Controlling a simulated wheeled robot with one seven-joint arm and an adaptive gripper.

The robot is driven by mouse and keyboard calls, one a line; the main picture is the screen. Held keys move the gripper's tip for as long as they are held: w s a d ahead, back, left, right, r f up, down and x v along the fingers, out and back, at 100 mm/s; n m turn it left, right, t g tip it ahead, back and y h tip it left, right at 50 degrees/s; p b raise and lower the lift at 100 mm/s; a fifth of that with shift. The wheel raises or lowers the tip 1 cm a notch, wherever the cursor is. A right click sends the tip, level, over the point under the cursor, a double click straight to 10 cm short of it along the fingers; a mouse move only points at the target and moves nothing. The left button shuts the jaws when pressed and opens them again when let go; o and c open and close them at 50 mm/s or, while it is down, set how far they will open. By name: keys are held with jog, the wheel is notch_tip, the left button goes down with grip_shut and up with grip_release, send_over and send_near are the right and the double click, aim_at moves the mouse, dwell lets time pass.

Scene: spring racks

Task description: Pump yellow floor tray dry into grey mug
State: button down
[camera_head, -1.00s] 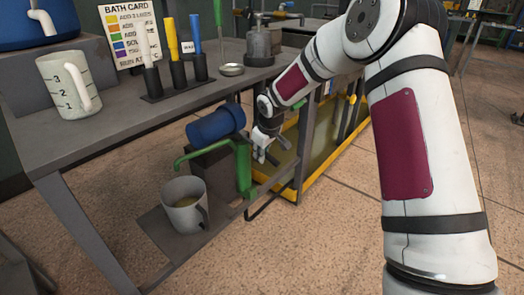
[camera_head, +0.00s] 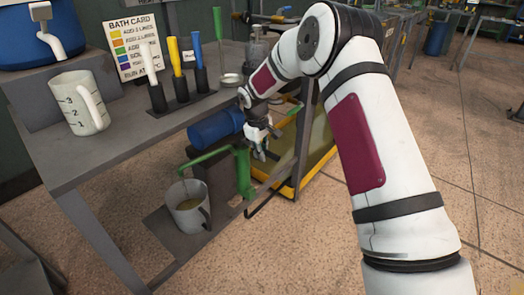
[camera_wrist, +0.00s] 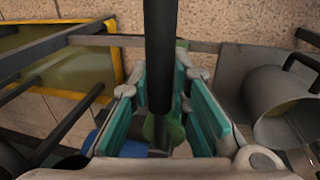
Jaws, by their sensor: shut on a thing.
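The grey mug (camera_head: 187,210) stands upright on the low shelf under the green pump's spout (camera_head: 205,158), with some brownish liquid inside. It also shows at the right of the wrist view (camera_wrist: 285,105). The green pump (camera_head: 243,172) stands beside it. The yellow floor tray (camera_head: 287,190) lies behind the bench leg, with murky liquid in it; its rim shows in the wrist view (camera_wrist: 117,62). My gripper (camera_head: 262,150) is above and right of the pump. In the wrist view, its teal pads (camera_wrist: 172,105) are closed around a dark bar, the pump handle (camera_wrist: 160,50).
A blue cylinder (camera_head: 216,128) lies by the pump. A bench leg (camera_head: 303,145) stands close to my gripper.

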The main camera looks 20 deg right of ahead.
jog(key=c, duration=1.5)
grip_release()
jog(key=shift+f, duration=0.15)
